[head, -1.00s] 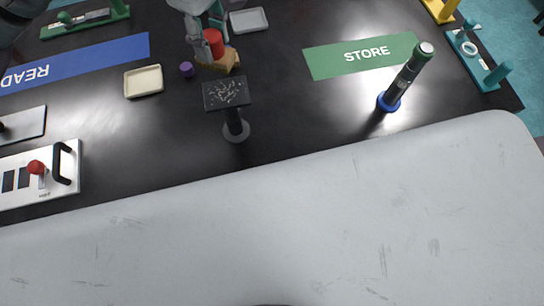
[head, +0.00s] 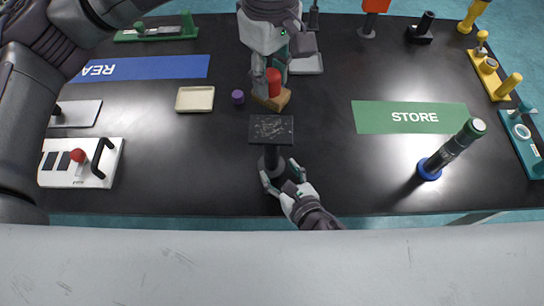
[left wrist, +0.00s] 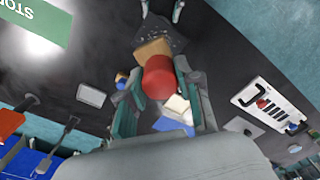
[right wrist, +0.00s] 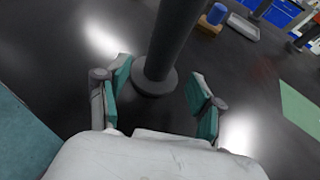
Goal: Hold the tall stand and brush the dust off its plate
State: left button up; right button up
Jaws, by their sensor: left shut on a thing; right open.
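The tall stand has a dark square plate (head: 271,131) with pale dust flecks on top, above a black post and round base; it is upright. The post also shows in the right wrist view (right wrist: 172,38). My right gripper (head: 280,174) is open low at the stand, with one finger on either side of its base area and gaps to the post. My left gripper (head: 271,76) is shut on the red handle of the brush (head: 273,84), whose wooden block (head: 270,101) is just behind the plate. The left wrist view shows the red handle (left wrist: 159,77) between the fingers. Bristles are hidden.
A purple cylinder (head: 238,97) and cream tray (head: 195,99) stand left of the plate. A white switch panel (head: 81,162) is at left. The table's front edge is close below.

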aim_at(274, 163)
jog(key=x, duration=0.4)
jog(key=shift+w+a+r, duration=0.15)
jog(key=shift+r, duration=0.3)
jog(key=shift+w+a+f, duration=0.25)
jog(key=shift+w, duration=0.3)
jog(key=shift+c, duration=0.3)
grip_shut()
